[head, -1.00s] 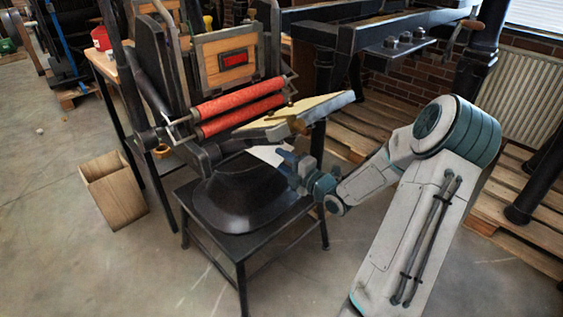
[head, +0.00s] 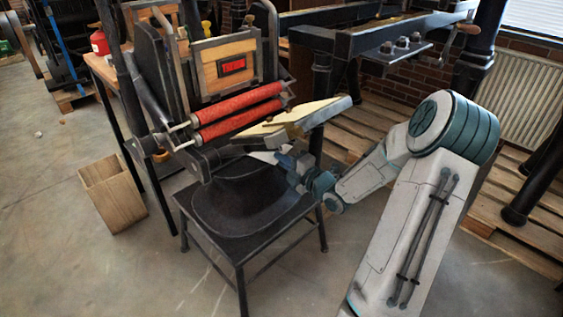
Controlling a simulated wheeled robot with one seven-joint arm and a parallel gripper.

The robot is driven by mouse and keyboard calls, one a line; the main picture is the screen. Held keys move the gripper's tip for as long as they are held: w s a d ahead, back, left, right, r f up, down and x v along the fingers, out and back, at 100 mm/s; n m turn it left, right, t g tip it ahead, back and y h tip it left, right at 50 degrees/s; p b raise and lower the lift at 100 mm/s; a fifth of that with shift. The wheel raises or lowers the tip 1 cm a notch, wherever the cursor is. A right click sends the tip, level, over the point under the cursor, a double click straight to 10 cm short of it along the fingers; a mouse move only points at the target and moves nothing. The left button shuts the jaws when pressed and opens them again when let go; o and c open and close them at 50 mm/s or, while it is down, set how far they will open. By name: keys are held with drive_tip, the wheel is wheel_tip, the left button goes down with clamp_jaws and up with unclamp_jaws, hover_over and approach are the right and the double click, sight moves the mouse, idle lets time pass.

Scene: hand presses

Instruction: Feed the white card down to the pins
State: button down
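The white card (head: 264,156) shows as a small pale patch just under the lower edge of the press's tilted pale board (head: 300,118). Part of it seems hidden by the board. My gripper (head: 284,160) is at the card's right end, below the board and above the black stool. The fingers are small and dark here, but they appear closed on the card's edge. The pins cannot be made out in this view.
Two red rollers (head: 238,112) sit above and left of the board. A black stool (head: 240,235) stands below my gripper. A wooden box (head: 113,195) is on the floor at left. Pallets (head: 350,145) and a radiator (head: 528,95) are at right.

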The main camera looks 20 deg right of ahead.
drive_tip(key=shift+r, duration=0.1)
drive_tip(key=s+d+r+p, duration=0.2)
drive_tip(key=s, duration=0.4)
drive_tip(key=s+d+r+p, duration=0.1)
drive_tip(key=s+d+r, duration=0.1)
drive_tip(key=s, duration=0.5)
drive_tip(key=shift+d+r+p, duration=0.4)
drive_tip(key=shift+r, duration=0.05)
drive_tip(key=shift+s, duration=0.1)
